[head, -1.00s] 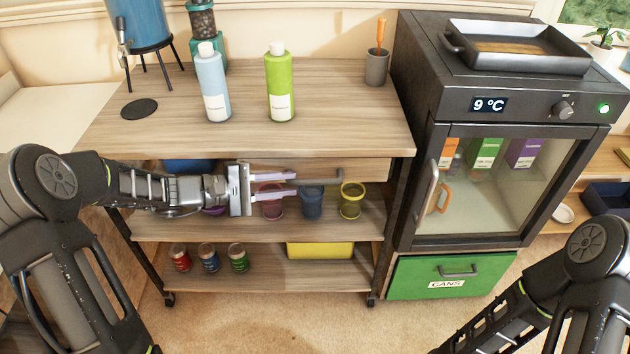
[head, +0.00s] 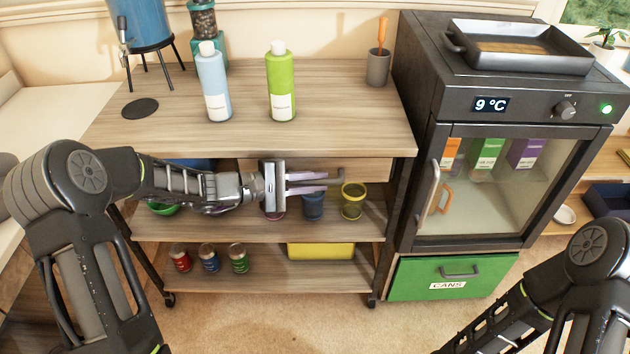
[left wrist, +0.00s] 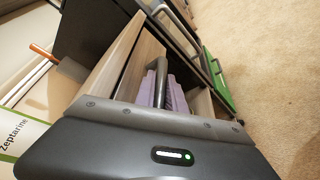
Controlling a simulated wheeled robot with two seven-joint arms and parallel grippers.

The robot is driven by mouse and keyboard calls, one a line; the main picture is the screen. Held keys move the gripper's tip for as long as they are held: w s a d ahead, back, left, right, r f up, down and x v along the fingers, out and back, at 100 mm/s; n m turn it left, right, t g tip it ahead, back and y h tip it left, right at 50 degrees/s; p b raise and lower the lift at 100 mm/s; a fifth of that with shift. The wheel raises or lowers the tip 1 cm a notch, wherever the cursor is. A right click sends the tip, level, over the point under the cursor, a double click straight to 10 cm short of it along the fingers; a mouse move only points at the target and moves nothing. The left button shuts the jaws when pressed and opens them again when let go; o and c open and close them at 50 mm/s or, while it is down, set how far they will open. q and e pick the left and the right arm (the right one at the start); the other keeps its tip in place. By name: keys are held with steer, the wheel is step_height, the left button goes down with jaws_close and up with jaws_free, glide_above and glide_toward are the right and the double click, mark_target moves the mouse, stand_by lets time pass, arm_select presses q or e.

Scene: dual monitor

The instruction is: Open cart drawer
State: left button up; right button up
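The cart (head: 260,130) is wood-topped, and its drawer (head: 372,169) is a wooden front just under the top. It looks closed. The drawer's grey handle (head: 342,175) shows just right of my left fingertips. My left gripper (head: 327,182) is open, its two light purple fingers pointing right along the drawer front. In the left wrist view the handle (left wrist: 161,68) lines up with the gap between the purple fingers (left wrist: 163,75). I cannot tell whether they touch it. My right gripper is out of view; only its arm shows at lower right.
A blue bottle (head: 213,85) and a green bottle (head: 280,85) stand on the cart top. Cups, including a yellow one (head: 353,203), stand on the shelf just below my left gripper. A small fridge (head: 500,185) stands close on the right. Carpet in front is clear.

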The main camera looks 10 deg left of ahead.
arm_select(q)
jaws_close()
steer(key=shift+s, duration=0.1)
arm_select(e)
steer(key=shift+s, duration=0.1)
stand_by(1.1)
